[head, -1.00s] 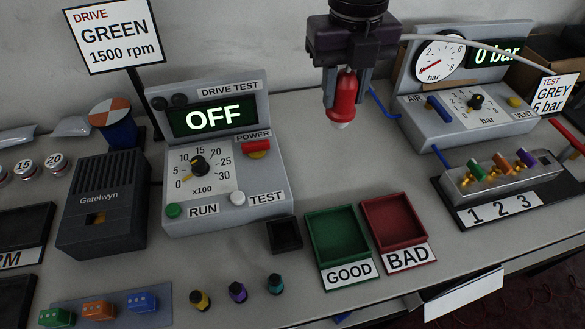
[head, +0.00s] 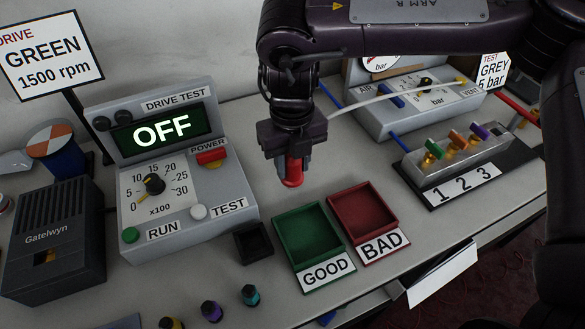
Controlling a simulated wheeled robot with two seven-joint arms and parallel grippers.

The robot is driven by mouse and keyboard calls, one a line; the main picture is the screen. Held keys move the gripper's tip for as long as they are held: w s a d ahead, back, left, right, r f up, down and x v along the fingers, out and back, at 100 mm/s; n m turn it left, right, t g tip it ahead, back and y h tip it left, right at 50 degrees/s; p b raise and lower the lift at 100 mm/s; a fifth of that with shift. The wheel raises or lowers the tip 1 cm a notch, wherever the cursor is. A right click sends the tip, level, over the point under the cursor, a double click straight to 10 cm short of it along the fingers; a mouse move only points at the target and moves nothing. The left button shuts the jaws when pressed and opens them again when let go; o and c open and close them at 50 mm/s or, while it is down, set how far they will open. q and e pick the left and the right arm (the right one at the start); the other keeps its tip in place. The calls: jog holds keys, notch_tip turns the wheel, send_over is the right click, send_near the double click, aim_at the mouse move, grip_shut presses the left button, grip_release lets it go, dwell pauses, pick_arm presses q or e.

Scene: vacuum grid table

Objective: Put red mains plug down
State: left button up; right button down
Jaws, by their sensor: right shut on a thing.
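The red mains plug (head: 292,172) hangs in the jaws of my right gripper (head: 288,158), above the table behind the green GOOD tray. Its lower part shows below the jaws; the upper part is hidden by the gripper. A white cable (head: 385,97) runs from near the gripper toward the right back. The table (head: 345,160) below the plug is bare grey, and the plug appears to be just above it; I cannot tell whether it touches. My left gripper is not in view.
The DRIVE TEST box (head: 165,170) stands left of the plug, showing OFF. The green GOOD tray (head: 306,235) and red BAD tray (head: 363,212) lie in front. The pressure tester (head: 415,108) and 1-2-3 manifold (head: 455,160) stand right.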

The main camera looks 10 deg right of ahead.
notch_tip(320, 180, down, 2)
jog(key=shift+f, duration=0.2)
jog(key=shift+f, duration=0.15)
jog(key=c, duration=1)
grip_release()
